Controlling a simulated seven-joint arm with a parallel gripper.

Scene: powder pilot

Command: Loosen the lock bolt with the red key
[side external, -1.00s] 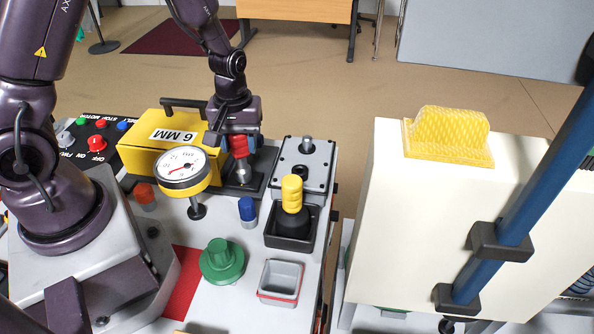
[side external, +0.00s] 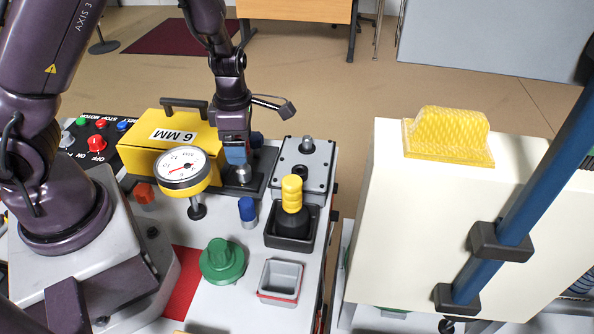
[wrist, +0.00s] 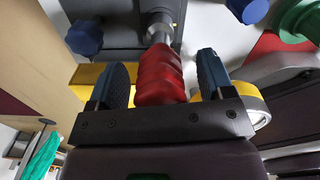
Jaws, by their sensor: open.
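The red key (wrist: 160,72) has a ribbed red handle and lies between the two fingers of my gripper (wrist: 163,80) in the wrist view. The fingers are open, with a small gap on each side of the handle. The key's silver shank (wrist: 158,28) points to a dark grey block. In the side external view my gripper (side external: 237,152) hides the red handle, and a metal tip (side external: 243,174) shows below it at a dark plate (side external: 257,185). I cannot make out the lock bolt clearly, nor whether the shank is seated on it.
A dial gauge (side external: 182,170) stands close left of my gripper, before the yellow 6 MM box (side external: 150,148). A dark blue knob (wrist: 85,37) sits beside the key. A grey plate with a post (side external: 305,165) and a yellow-topped handle (side external: 291,190) are to the right.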

